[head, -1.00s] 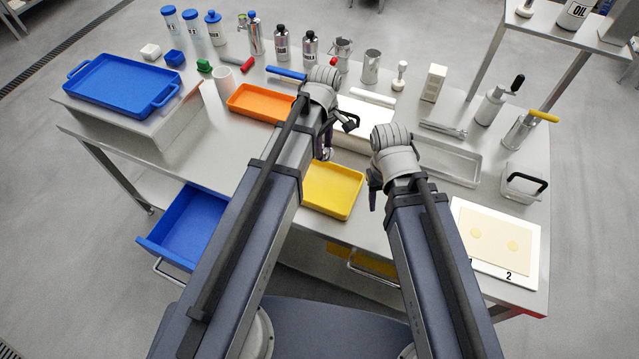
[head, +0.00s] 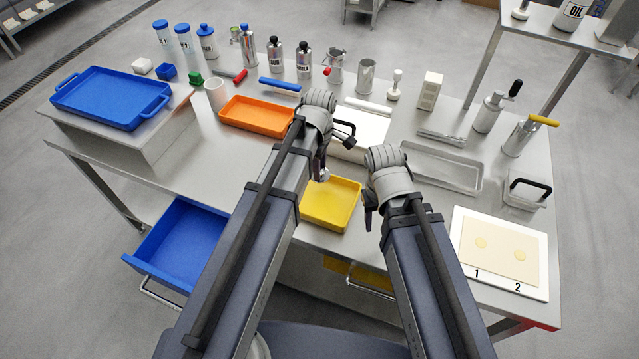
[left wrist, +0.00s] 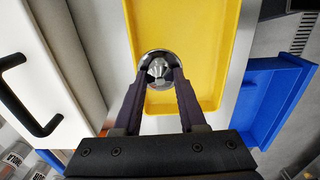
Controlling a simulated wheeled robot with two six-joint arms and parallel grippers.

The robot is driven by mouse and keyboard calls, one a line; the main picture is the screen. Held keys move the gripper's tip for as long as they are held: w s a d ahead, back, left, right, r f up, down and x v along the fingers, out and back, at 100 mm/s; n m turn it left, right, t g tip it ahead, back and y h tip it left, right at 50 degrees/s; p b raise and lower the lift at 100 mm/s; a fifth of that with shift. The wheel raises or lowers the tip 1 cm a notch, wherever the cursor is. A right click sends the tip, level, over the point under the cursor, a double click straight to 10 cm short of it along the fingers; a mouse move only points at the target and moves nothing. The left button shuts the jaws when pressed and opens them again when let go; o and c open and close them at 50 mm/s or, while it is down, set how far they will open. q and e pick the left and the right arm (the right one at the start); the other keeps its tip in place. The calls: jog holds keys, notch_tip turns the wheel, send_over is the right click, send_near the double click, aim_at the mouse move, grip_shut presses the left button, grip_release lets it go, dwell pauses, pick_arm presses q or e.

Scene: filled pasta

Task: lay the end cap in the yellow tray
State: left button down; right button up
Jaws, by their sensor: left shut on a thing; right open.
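The end cap (left wrist: 157,67) is a small round shiny metal piece. My left gripper (left wrist: 158,75) is shut on it, with one dark finger on each side. In the left wrist view the cap overlaps the near left part of the yellow tray (left wrist: 210,40). In the head view the yellow tray (head: 331,205) lies at the front of the table and looks empty. The left gripper (head: 322,172) holds the cap (head: 325,175) at its far edge; the height gap is hard to judge. My right gripper (head: 369,212) is open, right of the tray.
A white block with a black handle (left wrist: 30,90) stands close beside the left gripper. An orange tray (head: 258,116) lies behind left. An open blue drawer (head: 180,240) juts out at the front left. A white board with dough (head: 500,250) and a grey metal tray (head: 440,168) are to the right.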

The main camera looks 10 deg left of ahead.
pick_arm(q)
jog(key=shift+f, duration=0.2)
pick_arm(e)
jog(key=shift+f, duration=0.2)
pick_arm(q)
notch_tip(320, 180, down, 4)
jog(key=b, duration=0.3)
jog(key=shift+r, duration=0.15)
pick_arm(e)
notch_tip(320, 180, down, 4)
jog(key=shift+r, duration=0.2)
pick_arm(q)
jog(key=shift+b, duration=0.35)
pick_arm(e)
jog(key=shift+f, duration=0.1)
pick_arm(q)
jog(key=shift+f+b, duration=0.55)
jog(key=shift+f, duration=0.05)
pick_arm(e)
jog(key=shift+f, duration=0.55)
pick_arm(q)
jog(key=shift+c, duration=2.4)
grip_release()
jog(key=shift+r, duration=0.1)
pick_arm(e)
jog(key=shift+r, duration=0.15)
